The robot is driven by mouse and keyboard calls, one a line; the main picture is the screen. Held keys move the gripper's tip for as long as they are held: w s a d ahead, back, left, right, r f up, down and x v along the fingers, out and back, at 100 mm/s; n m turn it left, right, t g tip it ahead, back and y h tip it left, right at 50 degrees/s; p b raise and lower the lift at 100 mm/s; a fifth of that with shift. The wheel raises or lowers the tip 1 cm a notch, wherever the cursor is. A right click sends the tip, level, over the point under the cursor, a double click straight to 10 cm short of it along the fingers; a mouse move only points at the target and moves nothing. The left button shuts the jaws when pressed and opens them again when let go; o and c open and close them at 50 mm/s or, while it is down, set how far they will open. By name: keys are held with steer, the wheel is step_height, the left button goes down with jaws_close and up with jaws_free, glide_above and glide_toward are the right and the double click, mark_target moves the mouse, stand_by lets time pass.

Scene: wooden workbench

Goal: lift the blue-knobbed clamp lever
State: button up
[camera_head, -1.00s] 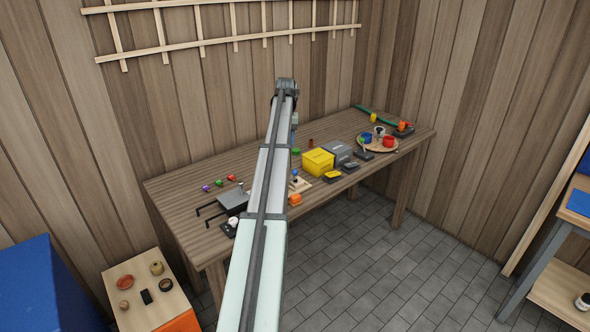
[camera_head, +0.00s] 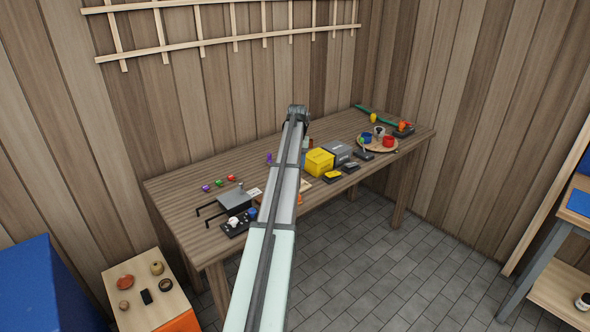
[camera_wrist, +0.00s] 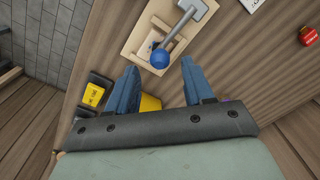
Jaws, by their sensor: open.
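The clamp lever shows in the wrist view with a round blue knob (camera_wrist: 160,58) on the end of a grey metal arm (camera_wrist: 180,24). It is mounted on a pale wooden base (camera_wrist: 140,40). My gripper (camera_wrist: 158,66) is open, with its two blue-grey fingers apart on either side of the knob in the picture. The knob shows between the fingertips; I cannot tell whether it is level with them or deeper. In the head view my arm hides the lever and the fingers, and a bit of the pale base (camera_head: 306,184) shows beside it.
A dark panel with knobs (camera_head: 236,225) and a grey plate with handles (camera_head: 233,199) lie to the left. A round tray (camera_head: 370,147) with cups is farther right.

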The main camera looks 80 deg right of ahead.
steer(key=shift+f, duration=1.5)
steer(key=shift+c, duration=0.2)
jaws_close()
